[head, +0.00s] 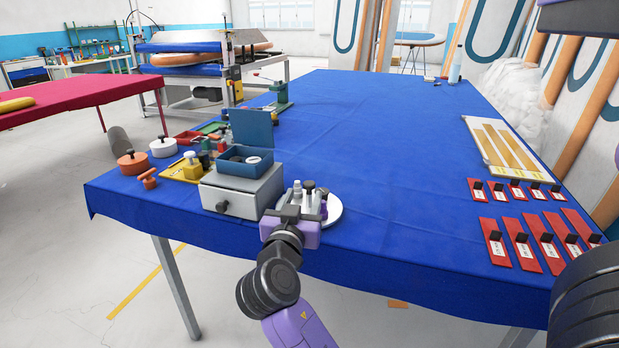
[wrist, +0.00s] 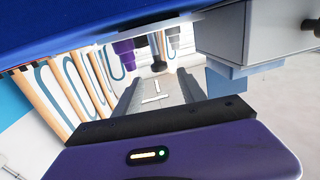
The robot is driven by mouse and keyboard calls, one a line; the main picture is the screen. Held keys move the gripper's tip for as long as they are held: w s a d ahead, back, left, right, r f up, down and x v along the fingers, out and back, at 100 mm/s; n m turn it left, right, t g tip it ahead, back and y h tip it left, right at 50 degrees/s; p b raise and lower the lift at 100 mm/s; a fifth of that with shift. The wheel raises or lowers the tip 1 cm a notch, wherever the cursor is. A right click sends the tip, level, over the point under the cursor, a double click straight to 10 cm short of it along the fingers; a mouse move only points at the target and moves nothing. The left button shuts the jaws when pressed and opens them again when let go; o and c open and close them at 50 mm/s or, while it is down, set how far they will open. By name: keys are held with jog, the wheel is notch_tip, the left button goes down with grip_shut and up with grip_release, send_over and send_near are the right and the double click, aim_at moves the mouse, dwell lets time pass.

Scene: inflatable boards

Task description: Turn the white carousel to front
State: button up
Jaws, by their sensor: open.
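The white carousel (head: 334,212) is a round disc on the blue table near its front edge, right of the grey drawer box. It carries a few small bottles: a pale one (head: 297,188), one with a dark cap (head: 309,187) and a purple one (head: 324,206). My gripper (head: 291,211) is at the carousel's near left side and hides part of it. In the wrist view my gripper (wrist: 158,86) is open, with nothing seen between its fingers. The purple bottle (wrist: 124,50) and a dark knob (wrist: 157,62) show beyond the fingers. I cannot tell whether a finger touches the carousel.
The grey drawer box (head: 241,190), with an open blue box (head: 245,162) on top, stands close to the left of my gripper. Lidded pots and small tools lie further left. Red labelled cards (head: 527,246) lie at the right. The table's middle (head: 400,160) is clear.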

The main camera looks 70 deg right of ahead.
aim_at(308, 187)
jog(key=x, duration=0.7)
jog(key=shift+d+p, duration=0.15)
jog(key=shift+p, duration=0.25)
grip_shut()
dwell(1.0)
